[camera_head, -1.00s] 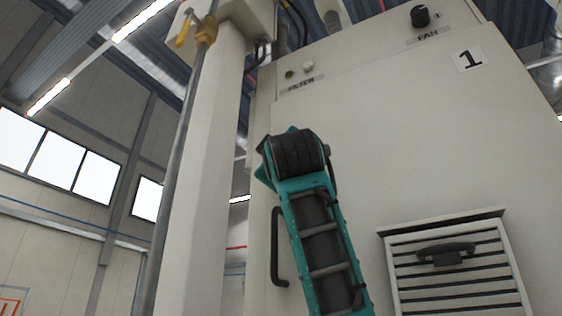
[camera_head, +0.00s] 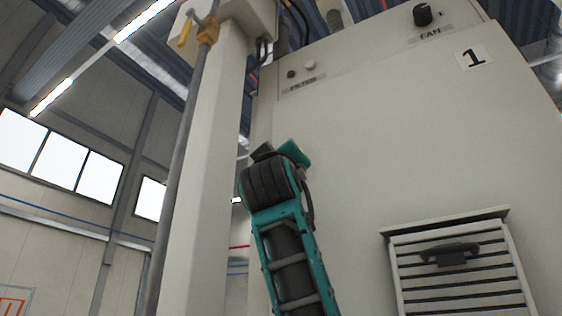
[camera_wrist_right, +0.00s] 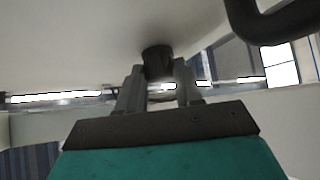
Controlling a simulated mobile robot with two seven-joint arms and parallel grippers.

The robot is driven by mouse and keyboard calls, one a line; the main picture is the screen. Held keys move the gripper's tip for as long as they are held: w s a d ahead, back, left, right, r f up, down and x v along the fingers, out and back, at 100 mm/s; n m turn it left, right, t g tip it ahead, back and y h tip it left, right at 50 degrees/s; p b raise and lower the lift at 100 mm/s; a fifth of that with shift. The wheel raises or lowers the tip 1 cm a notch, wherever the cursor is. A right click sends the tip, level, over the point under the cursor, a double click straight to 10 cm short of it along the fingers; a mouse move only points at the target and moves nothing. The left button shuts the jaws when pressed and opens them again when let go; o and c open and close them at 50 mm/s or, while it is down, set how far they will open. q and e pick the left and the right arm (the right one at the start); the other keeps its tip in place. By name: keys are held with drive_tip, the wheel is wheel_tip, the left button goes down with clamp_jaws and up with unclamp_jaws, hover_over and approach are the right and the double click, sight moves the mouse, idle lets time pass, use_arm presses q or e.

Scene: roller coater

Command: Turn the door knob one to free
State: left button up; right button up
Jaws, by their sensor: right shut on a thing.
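The dark round door knob (camera_wrist_right: 157,58) stands out from the pale panel in the right wrist view. My right gripper (camera_wrist_right: 158,80) has its two fingers on either side of this knob and is shut on it. In the head view my teal and black right arm rises in front of the cabinet's left edge. It hides the knob and the gripper there. My left gripper is not in view.
A dark bar handle (camera_wrist_right: 268,22) is close by at the upper right in the right wrist view. A louvred vent (camera_head: 455,270) with a dark handle is on the cabinet's lower right. The FAN knob (camera_head: 422,15) is above. A pale column (camera_head: 205,160) stands left of my arm.

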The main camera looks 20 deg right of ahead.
drive_tip(key=o, duration=1)
drive_tip(key=shift+o, duration=0.2)
drive_tip(key=b+v, duration=0.4)
drive_tip(key=v, duration=0.9)
drive_tip(key=shift+b, duration=0.4)
drive_tip(key=shift+r, duration=0.1)
